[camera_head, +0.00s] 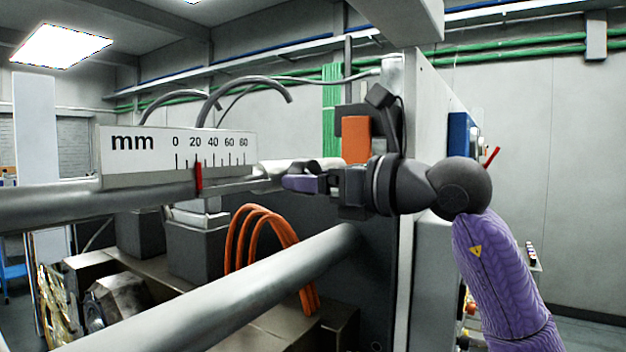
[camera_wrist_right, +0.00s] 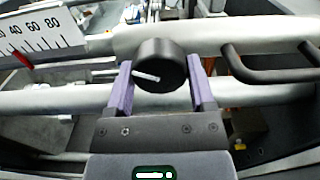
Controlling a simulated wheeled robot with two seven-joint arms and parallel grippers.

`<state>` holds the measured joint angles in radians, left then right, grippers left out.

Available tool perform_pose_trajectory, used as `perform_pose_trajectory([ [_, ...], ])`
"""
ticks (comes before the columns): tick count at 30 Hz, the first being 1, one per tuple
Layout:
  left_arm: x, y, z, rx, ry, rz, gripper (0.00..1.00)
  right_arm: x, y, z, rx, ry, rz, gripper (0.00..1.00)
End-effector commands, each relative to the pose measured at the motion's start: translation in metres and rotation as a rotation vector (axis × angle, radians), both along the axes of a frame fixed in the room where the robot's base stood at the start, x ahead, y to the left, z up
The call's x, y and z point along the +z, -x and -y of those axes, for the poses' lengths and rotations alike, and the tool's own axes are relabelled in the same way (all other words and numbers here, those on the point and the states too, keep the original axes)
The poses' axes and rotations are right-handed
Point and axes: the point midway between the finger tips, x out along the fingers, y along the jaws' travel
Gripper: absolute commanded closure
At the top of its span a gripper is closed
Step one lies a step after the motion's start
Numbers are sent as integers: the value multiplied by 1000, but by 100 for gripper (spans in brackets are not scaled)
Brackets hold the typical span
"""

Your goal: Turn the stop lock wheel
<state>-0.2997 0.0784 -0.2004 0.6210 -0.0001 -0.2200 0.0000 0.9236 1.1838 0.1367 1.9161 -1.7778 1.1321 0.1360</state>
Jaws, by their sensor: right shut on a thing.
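The stop lock wheel is a black round knob (camera_wrist_right: 174,58) with a small pale pin on its face, in the middle of the right wrist view. My right gripper (camera_wrist_right: 161,80) has one purple finger on each side of the wheel and is shut on it. In the head view my right gripper (camera_head: 302,182) reaches in from the right to the upper rail, and the wheel cannot be made out there. A white mm scale (camera_head: 140,157) is beside it on the left, with a red pointer (camera_head: 198,178) a little past 20. My left gripper is not in view.
A thick lower rail (camera_head: 240,287) runs below the gripper. Orange cables (camera_head: 262,238) and grey blocks (camera_head: 197,245) lie behind it. A black bar handle (camera_wrist_right: 265,74) is to the right of the wheel in the wrist view. A grey machine panel (camera_head: 425,130) stands behind my right wrist.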

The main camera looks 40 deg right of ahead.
Motion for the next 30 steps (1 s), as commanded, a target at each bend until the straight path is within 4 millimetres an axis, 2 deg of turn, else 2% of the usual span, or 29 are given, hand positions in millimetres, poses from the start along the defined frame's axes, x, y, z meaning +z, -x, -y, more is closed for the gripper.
perform_pose_trajectory([
  [8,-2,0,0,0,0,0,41,1,0,1,-2,165,50,89],
  [30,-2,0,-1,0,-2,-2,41,2,0,2,-2,836,245,89],
])
